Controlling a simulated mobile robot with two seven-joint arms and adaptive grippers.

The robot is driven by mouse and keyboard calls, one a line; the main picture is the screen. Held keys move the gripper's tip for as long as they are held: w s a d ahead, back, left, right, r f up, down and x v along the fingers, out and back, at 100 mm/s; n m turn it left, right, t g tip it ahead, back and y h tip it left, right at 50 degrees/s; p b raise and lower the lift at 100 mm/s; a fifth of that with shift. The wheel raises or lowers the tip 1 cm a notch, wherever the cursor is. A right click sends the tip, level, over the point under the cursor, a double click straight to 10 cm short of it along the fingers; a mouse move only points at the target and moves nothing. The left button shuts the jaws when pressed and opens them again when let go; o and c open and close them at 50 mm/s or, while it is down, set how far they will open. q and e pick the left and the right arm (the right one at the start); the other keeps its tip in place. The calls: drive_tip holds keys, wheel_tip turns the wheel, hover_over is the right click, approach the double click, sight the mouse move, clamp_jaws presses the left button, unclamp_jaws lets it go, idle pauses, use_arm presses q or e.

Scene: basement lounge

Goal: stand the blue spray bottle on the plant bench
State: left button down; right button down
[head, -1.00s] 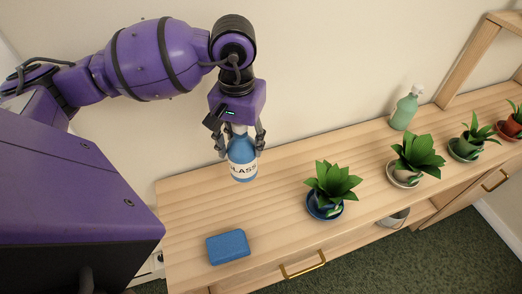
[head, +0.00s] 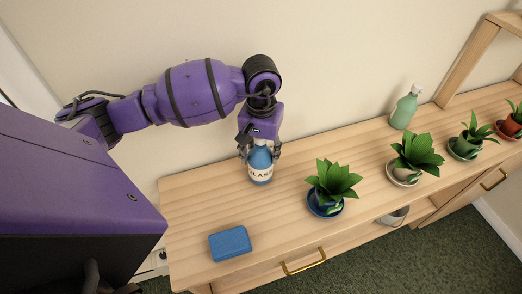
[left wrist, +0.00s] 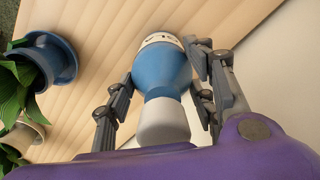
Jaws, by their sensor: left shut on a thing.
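The blue spray bottle (head: 260,165) has a white label and is upright at the back left of the plant bench (head: 190,210). My left gripper (head: 260,151) is shut on its upper part from above. In the left wrist view the bottle (left wrist: 165,75) sits between the two fingers (left wrist: 162,95), its pale top toward my palm. The bottle's base appears at or just above the wood; I cannot tell whether it touches. My right gripper is not in view.
A blue sponge (head: 230,243) lies near the bench's front left. A plant in a blue pot (head: 326,203) stands right of the bottle, with several more potted plants beyond. A green spray bottle (head: 405,109) stands at the back. Bare wood surrounds the held bottle.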

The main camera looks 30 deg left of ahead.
use_arm(q)
drive_tip(key=shift+f, duration=0.1)
drive_tip(key=c, duration=0.8)
unclamp_jaws()
wheel_tip(320, 180, up, 12)
drive_tip(key=shift+r+b, duration=0.15)
drive_tip(key=shift+b, duration=0.25)
